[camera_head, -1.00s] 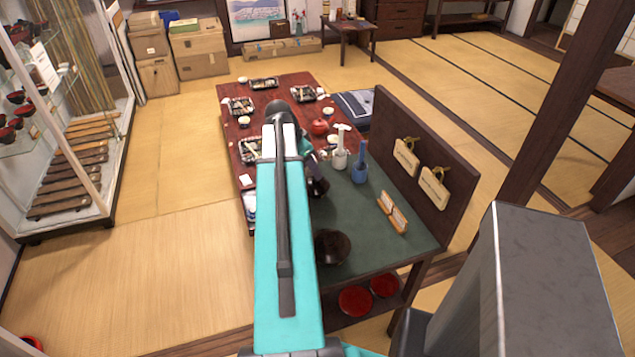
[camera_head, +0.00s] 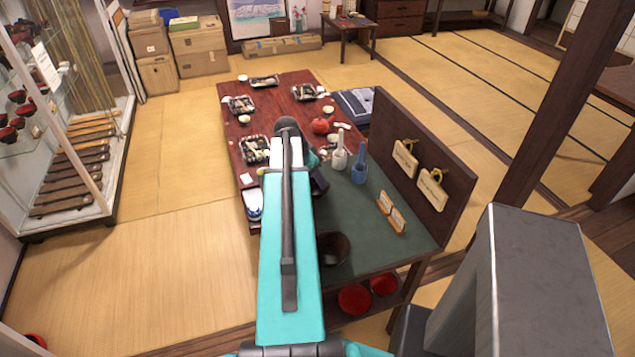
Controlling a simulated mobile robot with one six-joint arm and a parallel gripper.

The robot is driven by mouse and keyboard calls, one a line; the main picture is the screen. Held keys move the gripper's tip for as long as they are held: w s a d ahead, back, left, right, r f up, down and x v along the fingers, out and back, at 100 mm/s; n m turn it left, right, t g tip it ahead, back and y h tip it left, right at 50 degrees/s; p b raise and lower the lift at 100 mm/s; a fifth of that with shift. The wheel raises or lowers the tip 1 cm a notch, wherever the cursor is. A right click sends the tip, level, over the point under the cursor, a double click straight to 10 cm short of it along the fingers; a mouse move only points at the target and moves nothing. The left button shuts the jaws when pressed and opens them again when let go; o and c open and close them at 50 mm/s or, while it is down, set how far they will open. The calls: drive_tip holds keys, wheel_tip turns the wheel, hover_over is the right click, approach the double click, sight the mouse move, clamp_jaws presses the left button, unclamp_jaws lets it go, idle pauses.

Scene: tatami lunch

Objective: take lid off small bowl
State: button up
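A dark round bowl (camera_head: 333,249) sits on the green counter top (camera_head: 365,255), partly hidden behind my arm. I cannot tell whether it has a lid. A small red rounded vessel (camera_head: 320,126) stands on the red-brown table, and small pale bowls (camera_head: 244,119) stand near the trays. No separate lid can be made out. My teal arm reaches forward over the counter and table. The dark end of the arm (camera_head: 318,181) shows only in part beside the forearm, above the counter's left side. Its fingers are hidden, and I see nothing held.
The red-brown table (camera_head: 285,92) holds several black food trays (camera_head: 255,149). A dark panel (camera_head: 420,160) bounds the counter's right side. Red bowls (camera_head: 354,298) sit below.

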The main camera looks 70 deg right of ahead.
idle(0.4)
drive_tip(key=c, duration=1.2)
drive_tip(key=shift+c, duration=0.2)
drive_tip(key=shift+r, duration=0.2)
drive_tip(key=shift+r+b, duration=0.65)
drive_tip(key=shift+r, duration=0.5)
drive_tip(key=a+r+b, duration=0.1)
drive_tip(key=a+b, duration=0.4)
drive_tip(key=a, duration=0.8)
drive_tip(key=shift+a+r+b, duration=0.25)
drive_tip(key=shift+r+b, duration=0.05)
drive_tip(key=shift+r, duration=0.1)
drive_tip(key=b, duration=0.3)
drive_tip(key=shift+a, duration=0.35)
